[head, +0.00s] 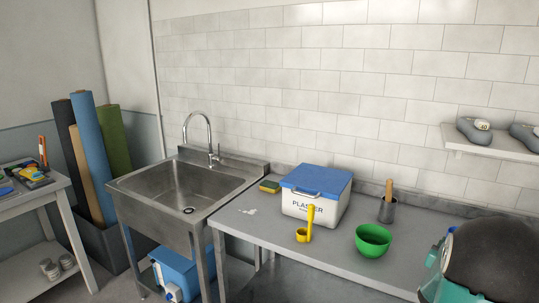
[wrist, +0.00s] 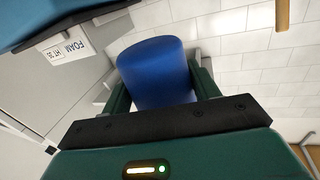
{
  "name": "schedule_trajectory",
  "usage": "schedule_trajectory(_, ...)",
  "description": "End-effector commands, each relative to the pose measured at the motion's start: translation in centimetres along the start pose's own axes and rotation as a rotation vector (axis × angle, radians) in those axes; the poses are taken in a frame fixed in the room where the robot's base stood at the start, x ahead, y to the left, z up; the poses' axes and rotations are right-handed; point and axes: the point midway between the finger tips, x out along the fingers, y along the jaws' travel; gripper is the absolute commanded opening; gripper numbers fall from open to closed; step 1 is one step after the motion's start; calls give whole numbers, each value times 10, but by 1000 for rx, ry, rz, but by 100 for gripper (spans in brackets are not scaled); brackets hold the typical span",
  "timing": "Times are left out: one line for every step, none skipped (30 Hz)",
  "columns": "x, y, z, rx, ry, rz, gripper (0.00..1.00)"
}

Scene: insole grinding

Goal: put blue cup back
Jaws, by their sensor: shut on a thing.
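The blue cup (wrist: 155,72) fills the middle of the wrist view, between the two dark green fingers of my gripper (wrist: 160,85). The gripper is shut on the cup, with one finger on each side. The cup's inside is hidden. In the head view, part of my arm fills the lower right corner. A small blue patch shows at its edge, but I cannot tell whether it is the cup.
On the metal table (head: 270,241) stand a plaster box (head: 315,195), yellow scoop (head: 303,235), green bowl (head: 373,241) and grey pot (head: 387,210). A sink (head: 185,185) is left; a shelf (head: 490,145) is right.

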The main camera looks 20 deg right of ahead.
Motion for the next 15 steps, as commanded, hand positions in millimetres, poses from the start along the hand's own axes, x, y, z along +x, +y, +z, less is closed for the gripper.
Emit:
schedule_trajectory(-9,-10,6,-2,-3,-26,34)
schedule_trajectory(-14,-16,9,-3,-4,-40,34)
schedule_trajectory(-21,-22,13,-1,-6,-58,34)
schedule_trajectory(-26,-30,17,-1,-7,-76,34)
schedule_trajectory(-32,-36,21,-2,-8,-93,34)
schedule_trajectory(-40,-44,26,-2,-9,-115,34)
schedule_trajectory(-47,-52,31,-2,-11,-136,34)
schedule_trajectory(-54,-60,35,-2,-12,-156,34)
schedule_trajectory(-64,-71,42,-2,-16,-185,34)
schedule_trajectory(-72,-80,47,-2,-16,-209,34)
schedule_trajectory(-81,-89,52,-2,-19,-235,34)
schedule_trajectory(-93,-102,60,-1,-21,-269,34)
schedule_trajectory(-103,-113,66,-1,-22,-296,34)
schedule_trajectory(-112,-123,72,-2,-25,-323,34)
schedule_trajectory(-124,-137,80,-2,-27,-360,34)
